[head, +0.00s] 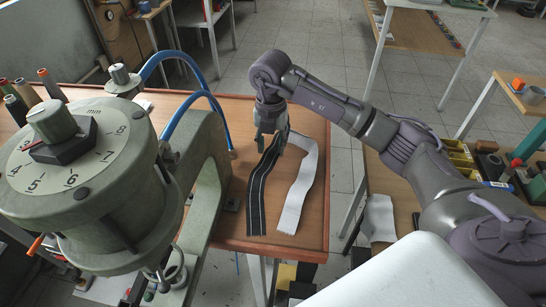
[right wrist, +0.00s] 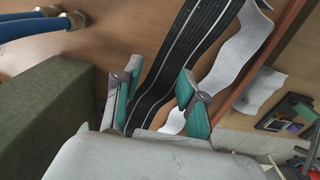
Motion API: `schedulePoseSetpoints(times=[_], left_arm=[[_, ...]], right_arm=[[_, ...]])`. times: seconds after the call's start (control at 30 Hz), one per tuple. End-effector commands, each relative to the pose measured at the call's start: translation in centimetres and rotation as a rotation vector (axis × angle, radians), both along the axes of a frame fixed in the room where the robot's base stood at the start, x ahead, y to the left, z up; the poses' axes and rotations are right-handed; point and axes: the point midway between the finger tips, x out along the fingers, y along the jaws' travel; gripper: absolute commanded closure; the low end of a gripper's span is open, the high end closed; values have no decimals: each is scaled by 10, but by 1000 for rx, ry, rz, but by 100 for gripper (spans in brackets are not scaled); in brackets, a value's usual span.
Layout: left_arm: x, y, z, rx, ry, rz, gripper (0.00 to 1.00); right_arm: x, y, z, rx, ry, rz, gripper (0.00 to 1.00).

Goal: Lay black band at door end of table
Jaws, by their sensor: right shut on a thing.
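The black band (head: 256,200), with pale lengthwise stripes, stretches along the right part of the brown table (head: 225,233). Its near end reaches toward the table's near edge. My right gripper (head: 268,143) is over its far part, pointing down and shut on it. In the right wrist view the black band (right wrist: 185,50) passes between the two teal-padded fingers (right wrist: 157,95). The white band (head: 297,192) lies just right of the black band, and their far parts come close together under the gripper. My left gripper is not in view, and no door shows.
A large press with a numbered dial (head: 65,150) and blue hoses (head: 190,62) fills the left of the table. Spools of thread (head: 50,84) stand behind it. A side bench with small boxes (head: 462,158) is at the right.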

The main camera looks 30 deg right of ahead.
Motion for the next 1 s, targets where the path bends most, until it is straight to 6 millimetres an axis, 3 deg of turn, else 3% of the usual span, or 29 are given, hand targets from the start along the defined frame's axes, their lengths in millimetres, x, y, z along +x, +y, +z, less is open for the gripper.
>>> schedulePoseSetpoints(times=[0.17, 0.47, 0.8, 0.83, 0.97, 1.0], left_arm=[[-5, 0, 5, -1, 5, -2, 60], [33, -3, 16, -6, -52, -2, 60], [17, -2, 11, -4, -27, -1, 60], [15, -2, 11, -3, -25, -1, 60], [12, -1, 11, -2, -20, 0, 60], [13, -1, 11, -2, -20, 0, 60]], right_arm=[[0, 0, -17, 1, 0, 0, 94], [0, 1, -52, 0, 1, 1, 94], [1, 0, -57, 0, -2, 1, 94], [1, 0, -57, 0, -2, 1, 56], [1, 0, -56, 0, -2, 1, 34], [1, 0, -56, 0, -2, 1, 34]])
